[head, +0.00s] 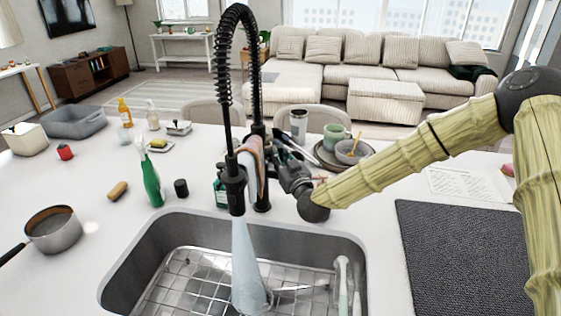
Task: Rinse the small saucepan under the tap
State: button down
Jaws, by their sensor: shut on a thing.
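The small saucepan (53,230), steel with a dark handle, stands upright on the white counter left of the sink; its handle points to the lower left. The black spring-neck tap (236,187) stands behind the sink (187,228), and a pale stream of water (245,265) runs from its head down into the basin. My gripper (279,166) is beside the tap's body, at its right side, well away from the saucepan. It is shut on what appears to be the tap's lever; the fingertips and lever are hard to make out.
A green spray bottle (151,178), a brush (118,190) and a black cup (181,188) stand or lie between saucepan and sink. A wire rack (190,285) lines the basin. A dark mat (465,255) lies right. Dishes (345,153) sit behind my gripper.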

jog(key=shift+s+f+n+t+b, duration=0.25)
jog(key=shift+s+n+t+b, duration=0.2)
jog(key=shift+b, duration=1.1)
jog(key=shift+s+r+t+y+b, duration=0.1)
jog(key=shift+r+t+y+b, duration=0.05)
jog(key=shift+t+y+b, duration=0.15)
jog(key=c, duration=1.4)
grip_release()
jog(key=shift+c, duration=0.2)
jog(key=v, duration=1.2)
jog(key=shift+r, duration=0.1)
